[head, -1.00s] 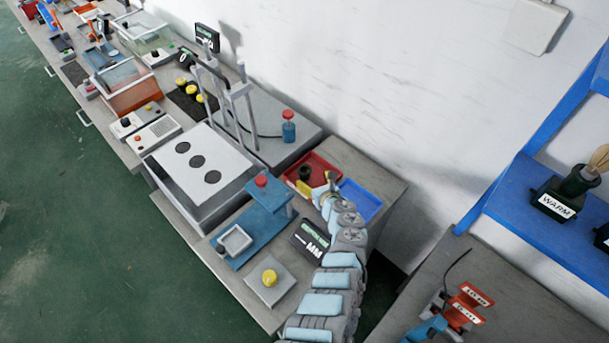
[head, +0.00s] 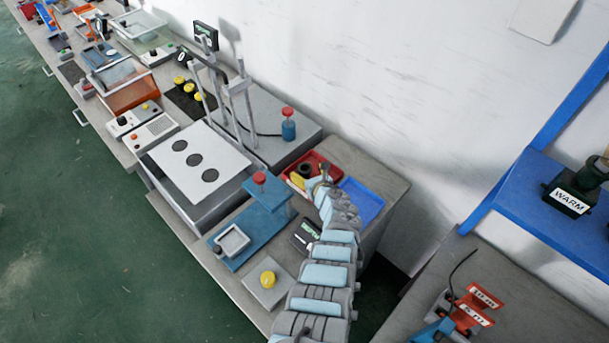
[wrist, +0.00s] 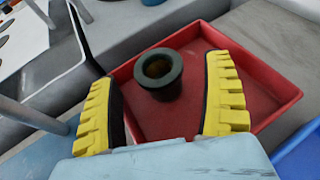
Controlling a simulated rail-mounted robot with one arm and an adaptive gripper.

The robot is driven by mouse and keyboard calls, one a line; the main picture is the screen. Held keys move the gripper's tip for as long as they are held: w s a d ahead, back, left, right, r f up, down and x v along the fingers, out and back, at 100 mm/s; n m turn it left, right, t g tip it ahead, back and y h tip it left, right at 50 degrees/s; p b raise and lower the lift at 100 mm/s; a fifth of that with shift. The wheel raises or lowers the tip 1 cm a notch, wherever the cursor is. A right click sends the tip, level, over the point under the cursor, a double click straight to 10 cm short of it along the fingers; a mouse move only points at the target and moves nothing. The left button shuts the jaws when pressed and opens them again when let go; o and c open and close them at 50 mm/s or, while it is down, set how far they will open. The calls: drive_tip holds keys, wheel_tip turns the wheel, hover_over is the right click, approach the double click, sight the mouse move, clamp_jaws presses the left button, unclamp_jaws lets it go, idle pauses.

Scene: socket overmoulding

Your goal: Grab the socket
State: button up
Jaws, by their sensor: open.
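The socket (wrist: 158,74) is a dark, round, hollow piece standing upright in a red tray (wrist: 262,72). In the head view the socket (head: 304,171) shows small in the red tray (head: 327,160), beside my gripper (head: 309,179). In the wrist view my gripper (wrist: 164,98) is open, with one yellow ridged finger on each side of the socket in the picture. The socket lies ahead of and between the fingers, with visible gaps on both sides. I cannot tell how far down the fingertips are relative to it.
A blue tray (head: 362,203) adjoins the red tray on the right. A blue press stand with a red knob (head: 259,178) stands left of my arm. A blue cylinder with a red top (head: 288,124) stands behind. A dark cable (wrist: 82,38) and grey post are near the left finger.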

drive_tip(key=shift+w+a+f+b, duration=0.25)
drive_tip(key=shift+w+f+b, duration=0.3)
drive_tip(key=shift+b, duration=0.2)
drive_tip(key=shift+w+a+b, duration=0.3)
drive_tip(key=shift+w+b, duration=0.3)
drive_tip(key=shift+b, duration=0.2)
drive_tip(key=c, duration=1.3)
